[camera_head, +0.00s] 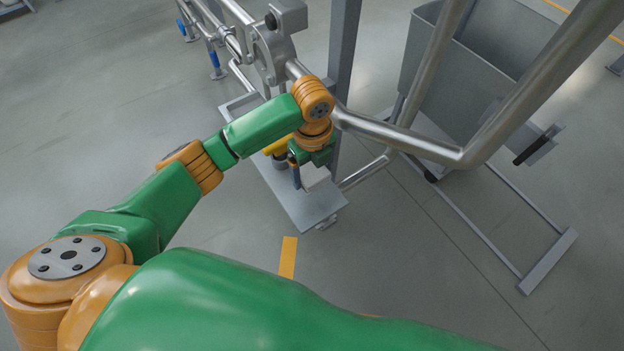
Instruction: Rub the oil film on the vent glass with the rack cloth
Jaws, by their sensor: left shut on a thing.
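My left gripper (309,172) is at the middle of the view, pointing down over a grey metal plate near the pipework. It is shut on a whitish folded piece that looks like the cloth (316,178). The gripper and my forearm hide part of what is behind them. I cannot make out the vent glass or its oil film. My right gripper is not in view.
Steel pipes (400,138) run close beside the gripper on the right, with a grey upright post (343,50) behind. A grey hopper bin (450,75) on a floor frame stands at right. The grey plate (300,210) lies below. The floor at left is clear.

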